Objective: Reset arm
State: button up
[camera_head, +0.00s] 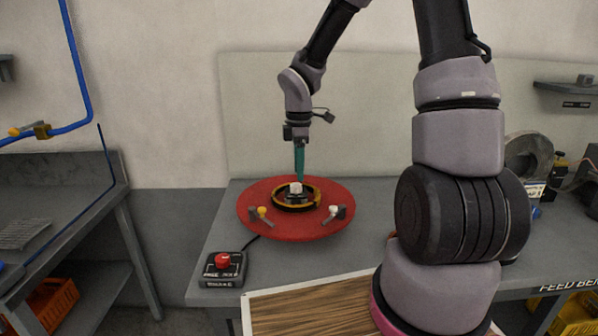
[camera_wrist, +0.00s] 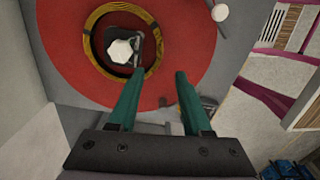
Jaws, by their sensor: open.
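My gripper (camera_head: 299,178) points straight down over the red round turntable (camera_head: 260,196) on the grey bench. In the wrist view my gripper (camera_wrist: 158,74) has its two green fingers apart, with nothing between them. A copper-coloured coil ring (camera_head: 315,203) lies around the hub in the middle of the turntable; it also shows in the wrist view (camera_wrist: 90,58). The pale hub knob (camera_wrist: 120,50) sits inside the ring, just beyond the left fingertip. I cannot tell whether the fingertip touches anything.
A control box with a red button (camera_head: 223,260) stands at the front left of the bench. Yellow (camera_head: 262,211) and white (camera_head: 334,210) knobbed clamps sit on the turntable. A wood-topped board (camera_head: 310,308) is in front. A grey shelf bench (camera_head: 60,190) stands at left.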

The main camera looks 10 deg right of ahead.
jog(key=s+d+r+m+t+y, duration=0.1)
jog(key=s+d+r+m+t, duration=0.2)
jog(key=s+r+m, duration=0.6)
jog(key=s+d+r+m+t+y, duration=0.1)
jog(key=s+d+r+m+t, duration=0.2)
jog(key=s+r+m, duration=0.6)
notch_tip(320, 180, up, 7)
jog(key=m+t, duration=0.1)
jog(key=m, duration=0.2)
jog(key=shift+s+d+r, duration=0.15)
jog(key=shift+s+d, duration=0.1)
jog(key=shift+s, duration=0.05)
dwell(0.5)
